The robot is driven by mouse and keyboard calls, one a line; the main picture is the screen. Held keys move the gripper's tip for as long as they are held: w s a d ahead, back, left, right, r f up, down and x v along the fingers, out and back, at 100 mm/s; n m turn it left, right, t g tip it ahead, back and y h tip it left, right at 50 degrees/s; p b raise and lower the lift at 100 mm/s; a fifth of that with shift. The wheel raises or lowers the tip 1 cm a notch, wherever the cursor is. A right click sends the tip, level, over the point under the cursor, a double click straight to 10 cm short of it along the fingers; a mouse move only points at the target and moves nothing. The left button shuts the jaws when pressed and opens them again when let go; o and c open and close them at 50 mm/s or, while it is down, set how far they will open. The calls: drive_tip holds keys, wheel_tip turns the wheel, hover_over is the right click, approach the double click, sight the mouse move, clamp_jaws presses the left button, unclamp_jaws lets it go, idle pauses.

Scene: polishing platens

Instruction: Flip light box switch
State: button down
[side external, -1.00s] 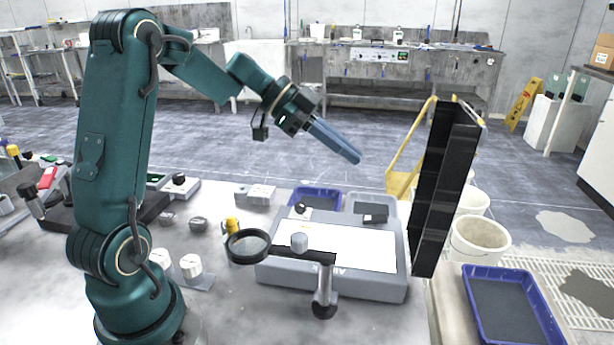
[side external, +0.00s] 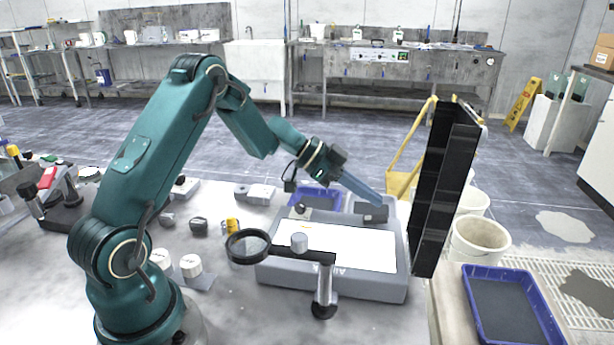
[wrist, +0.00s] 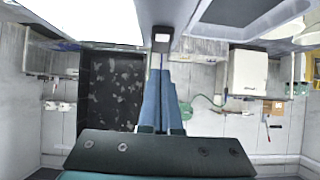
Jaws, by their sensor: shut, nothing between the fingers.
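The light box (side external: 285,277) is a grey slab with a bright white panel, lying on the bench in the side external view. A small dark block (side external: 372,215) sits at its back right corner. My gripper (side external: 381,202) is shut and empty, its blue fingers slanting down to the right with the tips close above or at this block; contact cannot be told. In the wrist view the shut fingertips (wrist: 160,72) point at a grey strip with a small pale square (wrist: 162,38), possibly the switch. The bright panel (wrist: 85,15) is to the left of that strip.
A magnifier (side external: 248,246) on a stand (side external: 324,296) is in front of the light box. A tall black rack (side external: 440,190) stands close to the right of my fingertips. Blue trays (side external: 318,197) lie behind the box and at right.

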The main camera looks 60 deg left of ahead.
sight(377, 217)
drive_tip(key=shift+w+d+f, duration=0.1)
drive_tip(key=shift+f, duration=0.55)
drive_tip(key=shift+w+d+f, duration=0.1)
drive_tip(key=shift+f, duration=0.5)
drive_tip(key=shift+w+d+f+g+y, duration=0.15)
drive_tip(key=shift+d+f+g+y, duration=0.05)
drive_tip(key=shift+g+y, duration=0.2)
drive_tip(key=shift+w+d, duration=0.35)
